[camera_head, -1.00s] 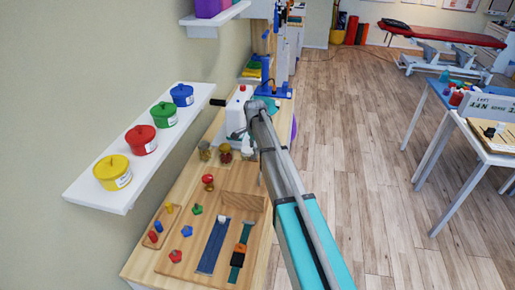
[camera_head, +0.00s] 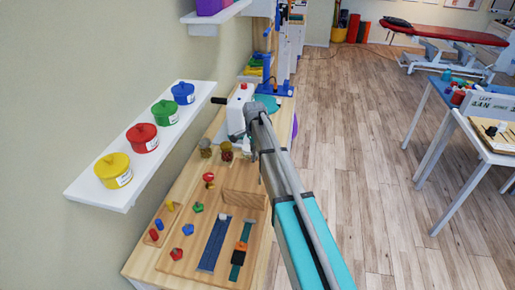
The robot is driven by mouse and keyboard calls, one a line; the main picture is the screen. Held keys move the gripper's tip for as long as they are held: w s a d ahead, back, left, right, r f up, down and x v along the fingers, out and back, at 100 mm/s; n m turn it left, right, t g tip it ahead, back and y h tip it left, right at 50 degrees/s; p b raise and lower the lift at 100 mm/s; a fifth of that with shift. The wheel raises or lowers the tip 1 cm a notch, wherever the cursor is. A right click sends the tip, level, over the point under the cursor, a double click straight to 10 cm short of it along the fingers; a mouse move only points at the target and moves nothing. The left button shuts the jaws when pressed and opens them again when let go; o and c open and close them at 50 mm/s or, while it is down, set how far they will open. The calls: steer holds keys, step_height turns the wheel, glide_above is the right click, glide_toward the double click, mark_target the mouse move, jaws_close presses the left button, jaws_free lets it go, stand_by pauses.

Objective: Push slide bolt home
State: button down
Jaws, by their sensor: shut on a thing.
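I cannot make out a slide bolt in this view; it is too small or hidden. My arm reaches from the lower right to the far half of the wooden bench (camera_head: 160,262). Its grey wrist is beside a white box with a red top (camera_head: 238,101) and a black side handle. My gripper's jaws are hidden by the wrist and forearm, so I cannot see what they touch. A wooden board (camera_head: 206,259) on the near bench carries coloured knobs, a blue strap (camera_head: 215,246) and a dark green strap with an orange piece (camera_head: 240,250).
Small jars (camera_head: 206,148) stand close to the wrist on the bench. A white wall shelf (camera_head: 100,194) with several coloured pots overhangs on the left. A blue stand (camera_head: 275,82) is behind the box. The floor to the right (camera_head: 370,180) is clear up to the tables.

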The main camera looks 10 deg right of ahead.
steer(key=shift+s, duration=0.45)
steer(key=c, duration=0.5)
jaws_free()
steer(key=shift+c, duration=0.2)
steer(key=shift+w, duration=0.1)
steer(key=shift+w+r, duration=0.1)
steer(key=shift+r, duration=0.05)
